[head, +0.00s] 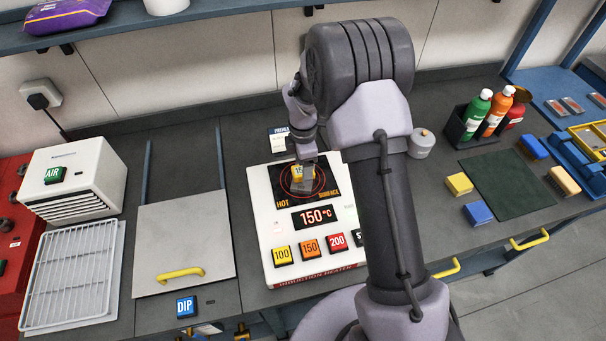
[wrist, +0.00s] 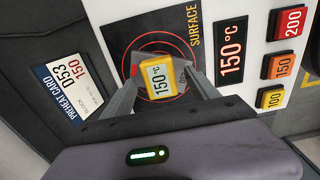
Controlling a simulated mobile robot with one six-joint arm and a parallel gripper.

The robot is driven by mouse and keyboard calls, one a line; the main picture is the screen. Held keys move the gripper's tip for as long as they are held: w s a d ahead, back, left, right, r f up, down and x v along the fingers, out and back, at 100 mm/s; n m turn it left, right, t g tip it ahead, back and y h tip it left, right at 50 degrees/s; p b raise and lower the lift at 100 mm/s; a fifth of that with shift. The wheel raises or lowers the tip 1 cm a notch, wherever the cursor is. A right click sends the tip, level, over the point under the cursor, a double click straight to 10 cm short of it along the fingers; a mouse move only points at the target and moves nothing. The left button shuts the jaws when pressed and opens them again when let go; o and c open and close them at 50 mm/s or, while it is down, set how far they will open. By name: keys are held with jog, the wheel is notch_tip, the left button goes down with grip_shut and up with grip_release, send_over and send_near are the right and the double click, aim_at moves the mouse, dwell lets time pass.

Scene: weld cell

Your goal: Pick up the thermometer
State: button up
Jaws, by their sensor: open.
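The thermometer (wrist: 159,79) is a small yellow block with a display reading 150 °C. In the wrist view it is over the red rings of the hot surface, between the two fingers of my gripper (wrist: 162,76). The fingers are open, one on each side of it; I cannot tell whether either touches it. In the head view the thermometer (head: 298,172) is partly hidden behind my gripper (head: 302,183), above the black plate of the white induction heater (head: 262,230).
The heater display (head: 316,216) reads 150 °C, with several coloured buttons in front. A preheat card (wrist: 70,90) lies beside the heater. A grey lidded pot (head: 421,144) stands to the right. A grey cover with a yellow handle (head: 182,275) is left, beside a wire rack (head: 72,285).

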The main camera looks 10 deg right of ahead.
jog(key=shift+f, duration=0.5)
jog(key=shift+r, duration=0.1)
grip_shut()
jog(key=shift+r, duration=0.1)
